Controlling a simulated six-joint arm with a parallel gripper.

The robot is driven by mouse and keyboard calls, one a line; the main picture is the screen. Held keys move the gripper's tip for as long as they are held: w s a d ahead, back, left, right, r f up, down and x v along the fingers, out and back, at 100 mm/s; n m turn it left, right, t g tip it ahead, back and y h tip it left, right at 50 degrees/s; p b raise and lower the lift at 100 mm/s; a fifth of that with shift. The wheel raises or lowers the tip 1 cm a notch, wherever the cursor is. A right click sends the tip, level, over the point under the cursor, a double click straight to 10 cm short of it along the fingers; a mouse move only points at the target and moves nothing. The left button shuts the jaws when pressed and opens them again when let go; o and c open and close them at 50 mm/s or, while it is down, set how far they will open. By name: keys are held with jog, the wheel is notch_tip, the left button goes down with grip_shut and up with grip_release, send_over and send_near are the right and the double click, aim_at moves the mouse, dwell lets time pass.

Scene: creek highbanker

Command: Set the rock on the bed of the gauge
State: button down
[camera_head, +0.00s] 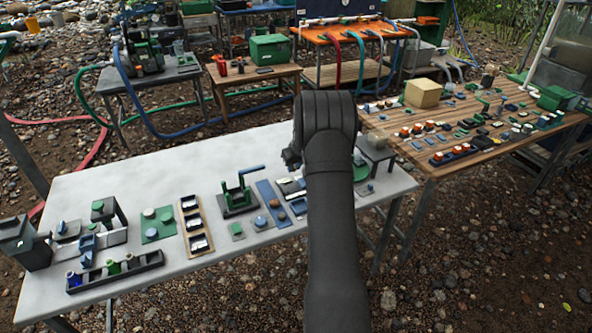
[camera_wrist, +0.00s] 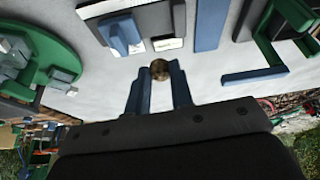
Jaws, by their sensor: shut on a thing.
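My gripper (camera_wrist: 159,82) shows in the wrist view with its two blue fingers shut on a small brown, rounded rock (camera_wrist: 160,70). The rock is at the fingertips, over the pale tabletop. Just beyond it is a dark plate with white strips and a blue block (camera_wrist: 122,33), which looks like the gauge; I cannot be sure. The same plate shows in the head view (camera_head: 290,188), partly hidden by my arm. I cannot tell whether the rock touches anything. In the head view the rock and fingertips are not clearly visible.
A blue strip (camera_wrist: 210,25) and a green frame (camera_wrist: 262,62) lie to the right in the wrist view. A green round-topped fixture (camera_wrist: 45,60) is at left. The pale table (camera_head: 150,190) holds several other fixtures. Its back left is clear.

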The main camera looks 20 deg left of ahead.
aim_at(295, 171)
jog(key=shift+w+a+n, duration=0.15)
jog(key=shift+w+n, duration=0.15)
jog(key=shift+n, duration=0.1)
jog(key=shift+f, duration=2.3)
jog(key=shift+f, duration=0.15)
jog(key=shift+f, duration=0.55)
jog(key=shift+f, duration=0.2)
jog(key=shift+f, duration=0.45)
jog(key=shift+f, duration=0.7)
